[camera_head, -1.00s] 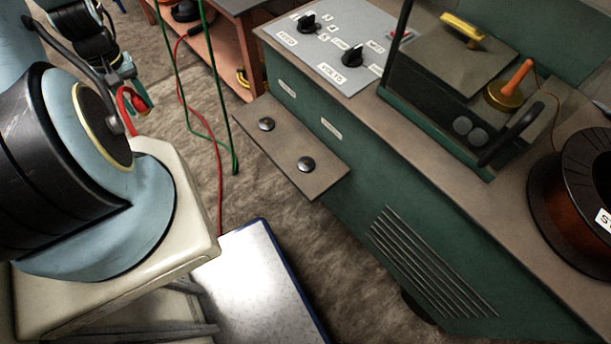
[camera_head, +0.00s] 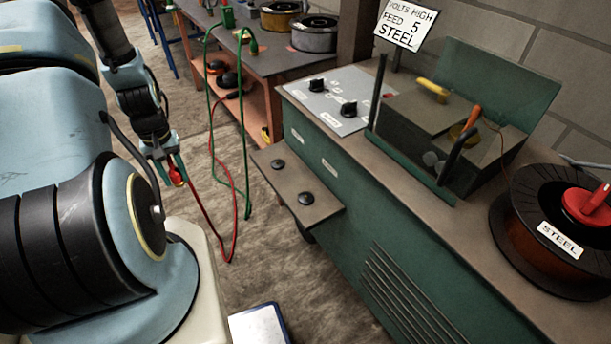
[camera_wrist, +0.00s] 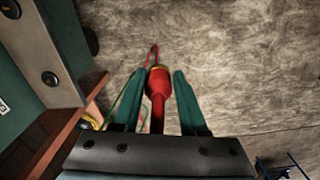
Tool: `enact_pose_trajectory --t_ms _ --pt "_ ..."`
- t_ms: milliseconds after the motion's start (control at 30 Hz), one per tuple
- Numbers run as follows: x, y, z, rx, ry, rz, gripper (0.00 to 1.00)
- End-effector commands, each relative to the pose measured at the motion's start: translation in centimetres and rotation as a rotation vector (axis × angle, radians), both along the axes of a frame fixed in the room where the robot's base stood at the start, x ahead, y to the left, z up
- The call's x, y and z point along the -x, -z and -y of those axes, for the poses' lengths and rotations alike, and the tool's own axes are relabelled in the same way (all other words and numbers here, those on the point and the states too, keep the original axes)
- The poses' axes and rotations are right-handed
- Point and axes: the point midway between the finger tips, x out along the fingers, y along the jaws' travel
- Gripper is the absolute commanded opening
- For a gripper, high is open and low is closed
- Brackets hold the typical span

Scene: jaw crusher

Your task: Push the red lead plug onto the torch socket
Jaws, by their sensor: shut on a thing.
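My gripper (camera_head: 172,166) is at the left of the head view, pointing down, apart from the green welder. It is shut on the red lead plug (camera_head: 177,177). In the wrist view, the red plug (camera_wrist: 158,82) shows between the green fingers, with its thin red lead trailing. Two round black sockets, one nearer the back (camera_head: 278,164) and one nearer the front (camera_head: 306,198), sit on the welder's jutting ledge (camera_head: 325,209). Nothing is plugged into either. I cannot read which one is the torch socket.
The green welder (camera_head: 350,205) carries knobs, an open lidded feed box and a steel wire spool (camera_head: 540,235). A bench (camera_head: 285,62) with spools stands behind. A green lead (camera_head: 243,140) and a red lead hang over open floor between gripper and ledge.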

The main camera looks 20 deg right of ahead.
Motion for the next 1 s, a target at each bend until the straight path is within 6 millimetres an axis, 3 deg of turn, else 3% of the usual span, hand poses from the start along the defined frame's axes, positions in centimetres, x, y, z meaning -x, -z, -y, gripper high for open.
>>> enact_pose_trajectory --t_ms 133,233,367,500,700,800,1000 --pt "-0.3 0.5 2.2 0.003 0.065 -0.002 0.0" --pt "-0.7 1.2 5.8 0.006 0.176 -0.004 0.0" --pt "-0.5 2.6 12.5 0.009 0.38 -0.009 0.0" --pt "1.0 3.9 20.1 0.008 0.609 -0.01 0.0" --pt "4.2 5.4 28.5 0.003 0.866 -0.005 0.0" --pt "5.5 5.9 31.0 0.0 0.945 -0.003 0.0" --pt "6.7 6.1 33.0 -0.001 1.008 0.001 0.0"
